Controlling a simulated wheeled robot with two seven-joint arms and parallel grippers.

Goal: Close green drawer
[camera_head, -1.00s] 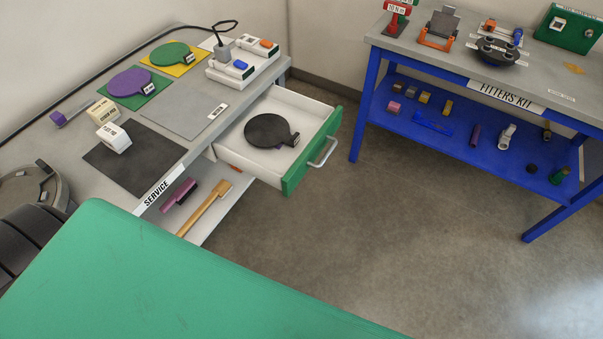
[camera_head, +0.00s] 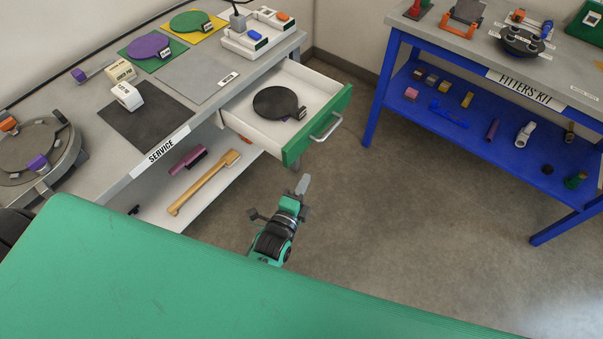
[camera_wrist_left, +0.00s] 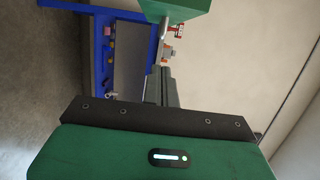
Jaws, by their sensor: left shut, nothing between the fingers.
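The green drawer (camera_head: 319,127) stands pulled out from the service bench. It has a green front, white inside walls and a pale bar handle (camera_head: 327,127). A black round disc (camera_head: 276,102) with a small tag lies in it. My left gripper (camera_head: 303,184) is shut and empty. It is in front of and below the drawer, apart from the handle. In the left wrist view my shut fingers (camera_wrist_left: 160,82) point away from the camera. My right gripper is not in view.
The service bench (camera_head: 190,75) carries purple and green discs, boxes and a black mat. Its lower shelf (camera_head: 228,185) holds a brush and a wooden-handled tool. The blue fitters kit table (camera_head: 465,130) stands at the right. Bare floor lies between them.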

